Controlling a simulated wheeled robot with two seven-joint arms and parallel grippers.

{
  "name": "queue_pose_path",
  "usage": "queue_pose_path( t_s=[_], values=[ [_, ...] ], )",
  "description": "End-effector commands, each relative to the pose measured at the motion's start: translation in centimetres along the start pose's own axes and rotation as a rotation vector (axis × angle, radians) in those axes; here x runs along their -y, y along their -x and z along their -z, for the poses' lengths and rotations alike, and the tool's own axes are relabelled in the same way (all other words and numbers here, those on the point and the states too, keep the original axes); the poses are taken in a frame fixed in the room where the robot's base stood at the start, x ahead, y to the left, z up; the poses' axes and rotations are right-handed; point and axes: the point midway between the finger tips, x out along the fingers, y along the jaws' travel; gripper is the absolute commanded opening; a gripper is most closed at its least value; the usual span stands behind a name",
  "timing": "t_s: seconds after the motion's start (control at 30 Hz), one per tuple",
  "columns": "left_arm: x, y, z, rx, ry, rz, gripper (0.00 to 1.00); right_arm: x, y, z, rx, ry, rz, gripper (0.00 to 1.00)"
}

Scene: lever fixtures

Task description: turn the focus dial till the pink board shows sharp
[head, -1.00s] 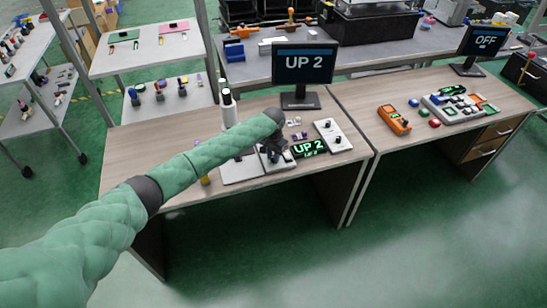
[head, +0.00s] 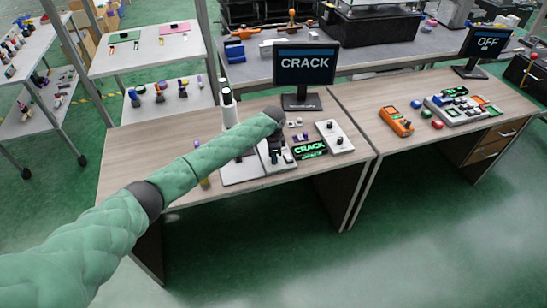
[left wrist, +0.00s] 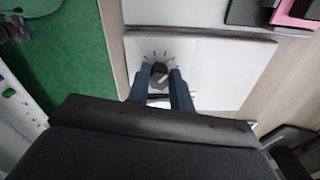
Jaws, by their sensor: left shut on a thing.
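The focus dial (left wrist: 159,69) is a dark round knob on a white plate (left wrist: 225,65), with short dark tick marks fanned around it. My left gripper (left wrist: 160,78) has its two blue-grey fingers closed on the knob's sides in the left wrist view. In the head view the left gripper (head: 275,150) is over the near desk and partly hides the dial's fixture. The monitor (head: 305,64) reads "CRACK", and the small green-lettered display (head: 310,149) reads the same. A pink piece (left wrist: 297,13) shows at the wrist view's top right corner, cut off by the edge. My right gripper is not in view.
A white upright instrument (head: 228,108) stands left of the gripper. A pale panel with dark knobs (head: 335,137) lies right of it. The right desk holds an orange device (head: 396,121), a button box (head: 455,108) and a monitor reading "OFF" (head: 484,43).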

Motion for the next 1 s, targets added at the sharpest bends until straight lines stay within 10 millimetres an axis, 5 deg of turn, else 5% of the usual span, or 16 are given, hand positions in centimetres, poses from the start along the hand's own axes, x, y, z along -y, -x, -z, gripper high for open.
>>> queue_pose_path(
  t_s=[0.67,0.7,0.8,1.0],
  values=[
    [0.2,0.2,0.0,-0.002,-0.066,0.003,0.0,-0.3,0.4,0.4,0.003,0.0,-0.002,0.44],
    [0.2,0.2,0.0,-0.002,-0.066,0.003,0.24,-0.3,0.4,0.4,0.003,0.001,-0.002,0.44],
    [0.2,0.2,0.0,-0.002,-0.066,0.003,0.44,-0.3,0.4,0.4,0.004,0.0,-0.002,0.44],
    [0.1,0.1,0.0,-0.001,-0.066,0.002,0.44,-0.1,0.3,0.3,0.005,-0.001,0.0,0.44]
  ],
)
